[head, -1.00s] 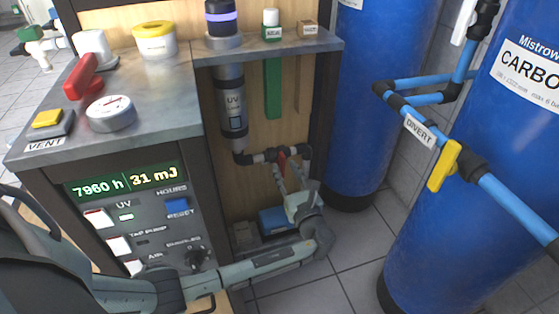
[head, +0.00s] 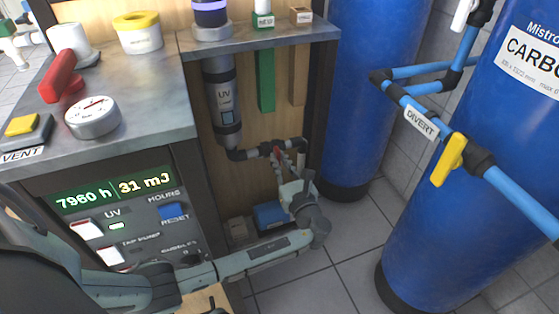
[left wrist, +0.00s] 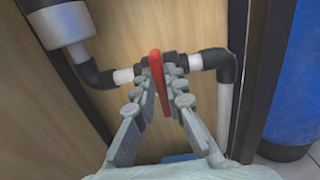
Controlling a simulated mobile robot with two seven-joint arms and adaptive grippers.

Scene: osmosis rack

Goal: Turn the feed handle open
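The feed handle (head: 276,152), a small red lever on the black and white pipe under the UV tube, is partly hidden by my left gripper (head: 289,158) in the head view. In the left wrist view the red handle (left wrist: 158,80) stands between the two grey fingers of my left gripper (left wrist: 160,78), with its length running toward the camera. The fingers lie close on either side of it, with a narrow gap seeming to show. Firm contact is not visible. My right gripper is not in view.
The grey UV tube (head: 224,105) hangs above left of the pipe. A cabinet post (head: 318,120) and a blue tank (head: 355,90) stand to the right. The counter (head: 150,95) overhangs at left.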

